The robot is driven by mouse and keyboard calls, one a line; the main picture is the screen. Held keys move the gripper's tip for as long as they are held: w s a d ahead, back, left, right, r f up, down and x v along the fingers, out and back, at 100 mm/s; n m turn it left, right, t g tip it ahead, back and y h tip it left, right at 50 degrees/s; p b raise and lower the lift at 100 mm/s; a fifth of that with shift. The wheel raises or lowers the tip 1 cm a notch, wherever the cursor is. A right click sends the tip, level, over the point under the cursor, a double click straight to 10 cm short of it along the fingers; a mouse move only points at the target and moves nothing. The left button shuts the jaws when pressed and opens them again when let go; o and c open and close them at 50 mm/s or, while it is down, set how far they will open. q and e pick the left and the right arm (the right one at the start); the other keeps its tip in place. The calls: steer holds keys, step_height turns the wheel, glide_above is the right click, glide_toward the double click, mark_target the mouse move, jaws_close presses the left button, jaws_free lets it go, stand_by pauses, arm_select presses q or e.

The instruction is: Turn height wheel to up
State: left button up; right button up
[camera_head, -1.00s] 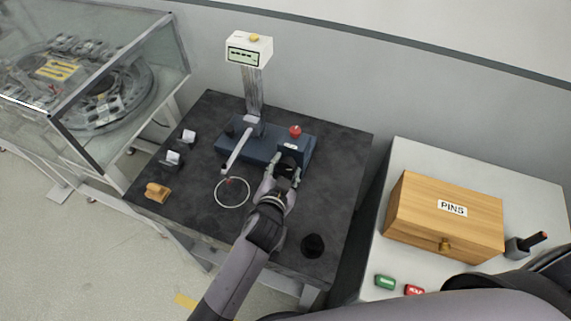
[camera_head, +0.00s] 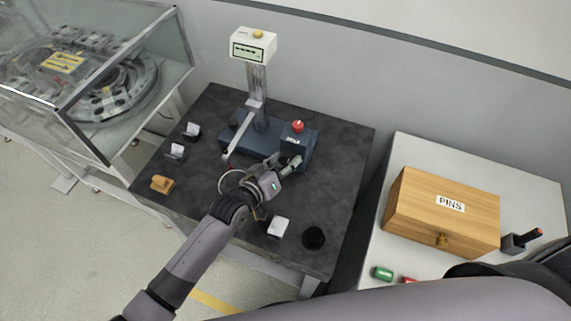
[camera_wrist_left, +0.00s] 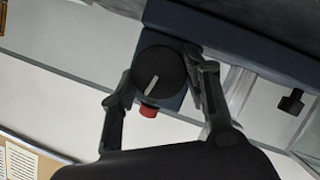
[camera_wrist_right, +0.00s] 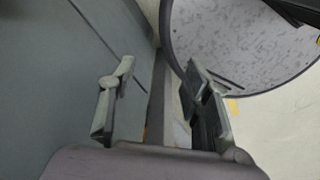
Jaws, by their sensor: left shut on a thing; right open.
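The height gauge has a dark blue base (camera_head: 236,139), a grey column (camera_head: 258,90) and a white display head (camera_head: 253,46). The height wheel (camera_wrist_left: 158,76) is a round black knob with a white pointer line, on the base's front face in the left wrist view. The pointer is tilted. My left gripper (camera_head: 287,166) is at the base's front right in the head view. It is shut on the wheel, with one finger on each side; its hand hides the wheel in the head view. My right gripper (camera_wrist_right: 160,68) is open and empty in the right wrist view.
A red button (camera_head: 298,126) tops the base. A PINS box (camera_head: 440,213) stands right.

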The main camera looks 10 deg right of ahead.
arm_select(q)
steer(key=shift+a+f+n+h+b, duration=0.15)
steer(key=shift+n+h+b, duration=0.45)
steer(key=shift+n+b, duration=0.45)
steer(key=o, duration=1.2)
steer(key=v, duration=1.2)
steer(key=shift+w, duration=0.15)
